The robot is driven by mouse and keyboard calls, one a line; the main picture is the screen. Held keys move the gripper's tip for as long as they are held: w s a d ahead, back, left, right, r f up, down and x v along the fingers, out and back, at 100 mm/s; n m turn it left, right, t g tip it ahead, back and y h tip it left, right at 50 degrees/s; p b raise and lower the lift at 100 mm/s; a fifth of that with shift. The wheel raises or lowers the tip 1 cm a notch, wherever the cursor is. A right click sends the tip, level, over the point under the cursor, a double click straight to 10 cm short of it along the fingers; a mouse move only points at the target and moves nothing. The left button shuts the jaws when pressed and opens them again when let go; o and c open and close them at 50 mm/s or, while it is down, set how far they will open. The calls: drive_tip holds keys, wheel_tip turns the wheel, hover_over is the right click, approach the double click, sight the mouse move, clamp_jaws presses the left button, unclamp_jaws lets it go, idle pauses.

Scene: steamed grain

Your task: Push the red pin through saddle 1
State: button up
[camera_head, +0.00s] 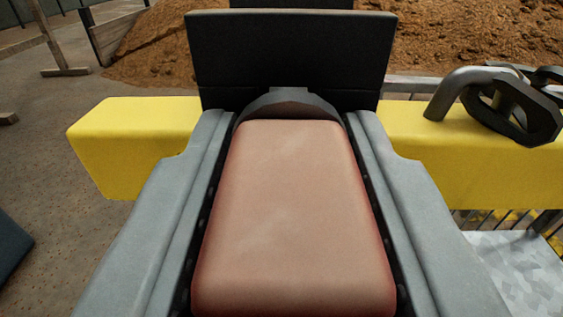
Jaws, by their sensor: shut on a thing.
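A pale red block (290,215), which looks like the handle of the red pin, lies lengthwise in the middle of the view, pointing away from me. My gripper (286,135) has its two grey fingers along the left and right sides of the block and is shut on it. A dark arched collar (290,103) sits at the block's far end. Just beyond it stands a black upright plate (290,50), with another black edge behind, on a yellow beam. This may be saddle 1, but I see no number. Any pin tip or hole is hidden behind the block and collar.
The yellow beam (135,135) runs across the view behind the fingers. A grey bent bar (460,85) and dark chain links (525,110) lie on its right part. Brown grain (450,40) is heaped at the back. Open floor (60,180) shows at left.

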drive_tip(key=shift+w+d+r, duration=0.15)
drive_tip(key=shift+r, duration=0.05)
drive_tip(key=o, duration=1.2)
drive_tip(key=shift+c, duration=0.2)
drive_tip(key=shift+d, duration=0.15)
drive_tip(key=shift+c, duration=0.5)
drive_tip(key=shift+o, duration=0.4)
